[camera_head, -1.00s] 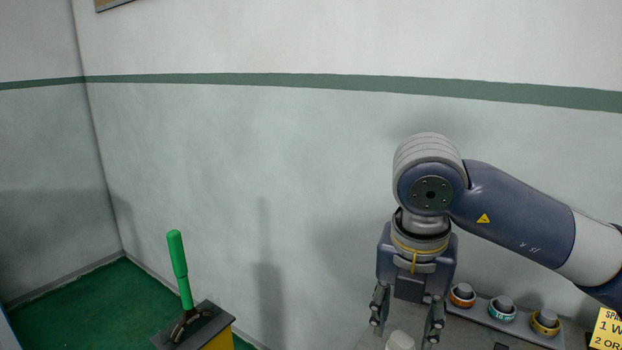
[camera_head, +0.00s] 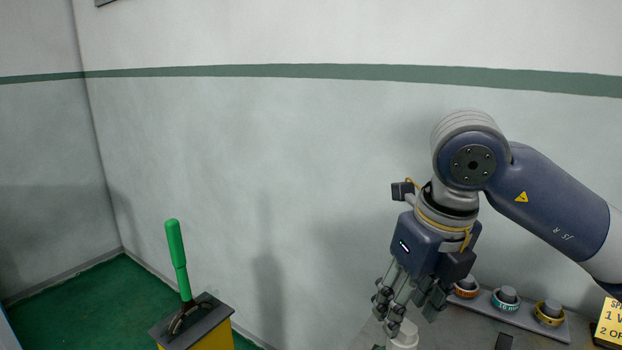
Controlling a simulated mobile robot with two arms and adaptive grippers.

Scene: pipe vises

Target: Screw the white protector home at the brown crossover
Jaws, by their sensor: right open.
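A white, rounded piece (camera_head: 404,339), which looks like the white protector, shows at the bottom edge below my right gripper; its lower part is cut off by the frame. My right gripper (camera_head: 408,312) points down and is turned and tilted. Its fingers are open, with one fingertip in front of or close to the white piece; whether they touch cannot be told. The brown crossover cannot be made out. My left gripper is out of view.
A grey rack (camera_head: 520,317) with orange, teal and yellow ringed pieces stands on the grey bench at the right. A yellow sign (camera_head: 608,325) is at the right edge. The wall is behind.

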